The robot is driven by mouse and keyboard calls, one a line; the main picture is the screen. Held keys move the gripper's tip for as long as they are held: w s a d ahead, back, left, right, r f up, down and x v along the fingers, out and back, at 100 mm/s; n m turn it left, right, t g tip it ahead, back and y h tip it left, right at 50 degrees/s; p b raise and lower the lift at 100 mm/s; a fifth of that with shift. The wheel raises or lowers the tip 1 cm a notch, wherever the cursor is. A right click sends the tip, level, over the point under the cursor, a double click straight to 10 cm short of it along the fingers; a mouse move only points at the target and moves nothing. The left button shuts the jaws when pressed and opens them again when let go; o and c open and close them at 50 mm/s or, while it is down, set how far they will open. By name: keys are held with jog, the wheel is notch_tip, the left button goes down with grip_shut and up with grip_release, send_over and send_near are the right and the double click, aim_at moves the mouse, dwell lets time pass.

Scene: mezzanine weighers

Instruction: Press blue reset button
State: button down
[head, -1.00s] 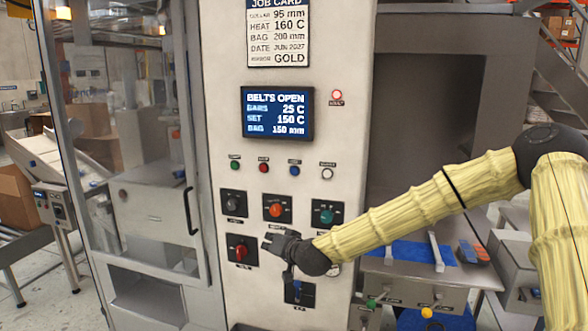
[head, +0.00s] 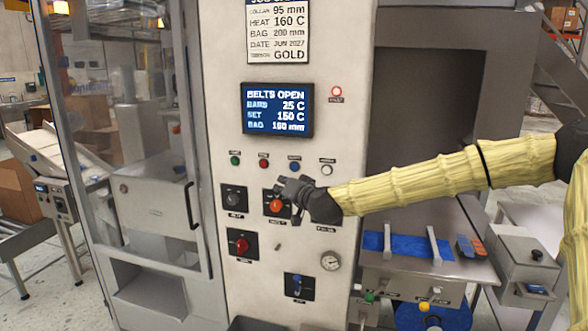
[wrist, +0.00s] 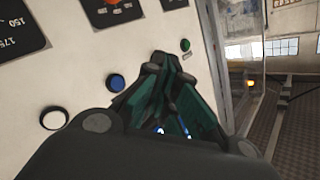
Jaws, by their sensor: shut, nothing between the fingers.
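The blue button (head: 294,167) is a small round button in the row below the screen on the cream panel. It also shows in the wrist view (wrist: 116,83), left of my fingers. My gripper (head: 279,187) is shut and empty, its tips just below the button row and over the top of the orange knob's plate. In the wrist view my gripper (wrist: 158,62) points at the panel between the blue and green buttons. I cannot tell whether it touches the panel.
A green button (head: 235,160), a red button (head: 263,163) and a white button (head: 326,169) share the row. An orange knob (head: 276,204) is beside my fingers. A grey knob (head: 234,199) and a red knob (head: 242,246) sit left and lower. The screen (head: 277,110) reads BELTS OPEN.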

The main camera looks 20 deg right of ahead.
jog(key=shift+w+d+b, duration=0.1)
jog(key=shift+w+d, duration=0.7)
jog(key=shift+w, duration=0.35)
jog(key=shift+w+d+b, duration=0.1)
jog(key=shift+w+d, duration=0.7)
jog(key=shift+w, duration=0.4)
jog(key=shift+w+d+b, duration=0.1)
jog(key=shift+w+d, duration=0.7)
jog(key=shift+w, duration=0.35)
jog(key=shift+w+d, duration=0.1)
jog(key=shift+w, duration=0.05)
jog(key=shift+w+d, duration=0.1)
jog(key=shift+w, duration=0.1)
jog(key=shift+w+d+b, duration=0.25)
jog(key=shift+w+b, duration=0.1)
jog(key=shift+b, duration=0.1)
jog(key=shift+s, duration=0.1)
jog(key=shift+s+a, duration=0.5)
jog(key=shift+s, duration=0.15)
jog(key=shift+s+a, duration=0.7)
jog(key=shift+s, duration=0.35)
jog(key=shift+s+a, duration=0.7)
jog(key=shift+s, duration=0.3)
